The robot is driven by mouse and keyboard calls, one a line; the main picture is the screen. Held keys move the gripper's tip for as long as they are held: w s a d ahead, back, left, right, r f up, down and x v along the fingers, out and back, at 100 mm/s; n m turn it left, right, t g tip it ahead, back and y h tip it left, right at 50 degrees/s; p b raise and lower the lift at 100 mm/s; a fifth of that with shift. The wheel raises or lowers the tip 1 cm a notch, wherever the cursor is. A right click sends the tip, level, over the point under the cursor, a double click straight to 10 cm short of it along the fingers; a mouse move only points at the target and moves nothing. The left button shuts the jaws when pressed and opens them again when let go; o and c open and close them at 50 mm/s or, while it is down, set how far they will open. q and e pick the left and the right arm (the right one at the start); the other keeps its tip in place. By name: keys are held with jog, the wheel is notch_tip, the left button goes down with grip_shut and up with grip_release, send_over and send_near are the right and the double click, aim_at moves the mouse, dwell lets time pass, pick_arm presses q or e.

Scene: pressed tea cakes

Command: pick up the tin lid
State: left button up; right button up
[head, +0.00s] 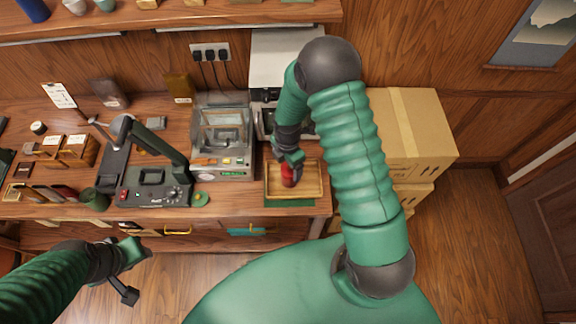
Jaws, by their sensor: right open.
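A small red object (288,174), perhaps the tin with its lid, stands in a shallow wooden tray (308,193) at the right end of the bench. I cannot make out the lid as a separate piece. My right gripper (291,160) is open and reaches down over the tray, at the top of the red object. Its fingers hide part of the object, and I cannot tell whether they touch it. My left gripper (131,268) hangs low at the left, in front of the bench and away from the tray. Its jaws are not clear.
A scale-like machine with a clear case (222,130) stands left of the tray. Cardboard boxes (415,135) are stacked at the right. A shelf (170,18) runs above.

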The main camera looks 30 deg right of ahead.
jog(key=shift+f, duration=0.35)
jog(key=shift+d, duration=0.2)
jog(key=shift+w+d+f, duration=0.1)
jog(key=shift+d+f, duration=0.05)
jog(key=shift+d, duration=0.3)
jog(key=c, duration=0.5)
jog(key=shift+d, duration=0.15)
jog(key=c, duration=0.4)
jog(key=shift+a, duration=0.35)
jog(key=c, duration=0.5)
jog(key=shift+a, duration=0.25)
pick_arm(q)
jog(key=shift+f, duration=0.1)
pick_arm(e)
jog(key=shift+r, duration=0.25)
